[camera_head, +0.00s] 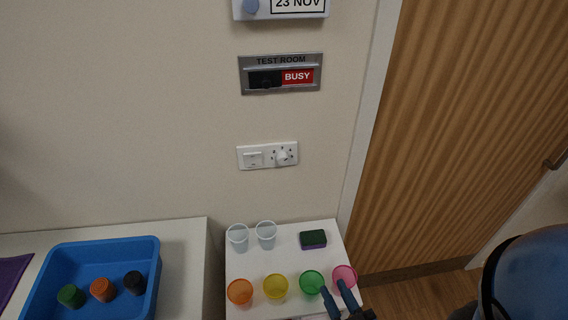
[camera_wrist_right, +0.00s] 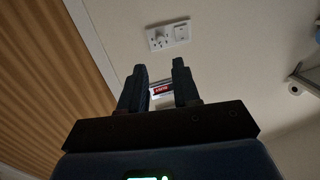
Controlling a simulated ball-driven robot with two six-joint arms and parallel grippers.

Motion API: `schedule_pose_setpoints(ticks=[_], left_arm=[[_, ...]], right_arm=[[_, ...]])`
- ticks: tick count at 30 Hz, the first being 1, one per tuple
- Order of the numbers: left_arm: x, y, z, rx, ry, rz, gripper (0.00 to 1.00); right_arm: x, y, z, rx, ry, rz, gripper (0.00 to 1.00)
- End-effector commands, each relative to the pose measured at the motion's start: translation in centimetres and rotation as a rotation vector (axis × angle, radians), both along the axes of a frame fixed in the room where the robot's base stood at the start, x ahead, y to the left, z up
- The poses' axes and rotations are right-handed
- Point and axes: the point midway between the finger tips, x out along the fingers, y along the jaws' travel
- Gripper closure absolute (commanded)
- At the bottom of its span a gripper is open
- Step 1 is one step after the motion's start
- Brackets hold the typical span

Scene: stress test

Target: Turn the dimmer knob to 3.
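The dimmer knob (camera_head: 282,157) is a round white knob on the right half of a white wall plate (camera_head: 244,165), with a rocker switch (camera_head: 254,159) on the left half. Small marks ring the knob, too small to read, so its setting cannot be told. The plate also shows in the right wrist view (camera_wrist_right: 174,34), upside down and beyond the fingertips. My right gripper (camera_head: 336,286) is open and empty, below and right of the knob, apart from it, in front of the small white table. Its two dark fingers show apart in the right wrist view (camera_wrist_right: 160,68). My left gripper is not seen.
Several coloured cups, two clear cups (camera_head: 266,230) and a dark sponge (camera_head: 313,238) stand on the white table (camera_head: 285,256). A blue tray (camera_head: 98,246) is at left. A TEST ROOM sign (camera_head: 280,60) hangs above the knob; a wooden door (camera_head: 450,130) is at right.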

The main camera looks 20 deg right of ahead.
Motion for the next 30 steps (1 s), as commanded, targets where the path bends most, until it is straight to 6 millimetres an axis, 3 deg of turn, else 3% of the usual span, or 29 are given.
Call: schedule_pose_setpoints(ticks=[1, 5, 15, 21, 24, 30], left_arm=[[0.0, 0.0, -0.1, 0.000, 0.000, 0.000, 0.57], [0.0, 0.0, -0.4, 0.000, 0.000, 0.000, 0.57], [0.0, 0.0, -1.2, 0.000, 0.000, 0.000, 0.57], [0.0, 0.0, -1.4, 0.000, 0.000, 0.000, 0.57], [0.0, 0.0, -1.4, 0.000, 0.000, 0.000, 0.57], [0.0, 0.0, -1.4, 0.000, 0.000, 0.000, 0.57]], right_arm=[[1.0, 0.2, 0.5, 0.000, -0.031, 0.009, 0.60], [4.3, 1.1, 2.7, -0.011, -0.132, 0.040, 0.40], [16.3, 4.9, 8.5, -0.130, -0.252, 0.099, 0.40], [21.9, 4.9, 11.1, -0.163, -0.193, 0.016, 0.40], [23.3, 3.7, 10.9, -0.161, -0.128, -0.053, 0.40], [23.4, 1.5, 8.6, -0.139, -0.008, -0.148, 0.40]])
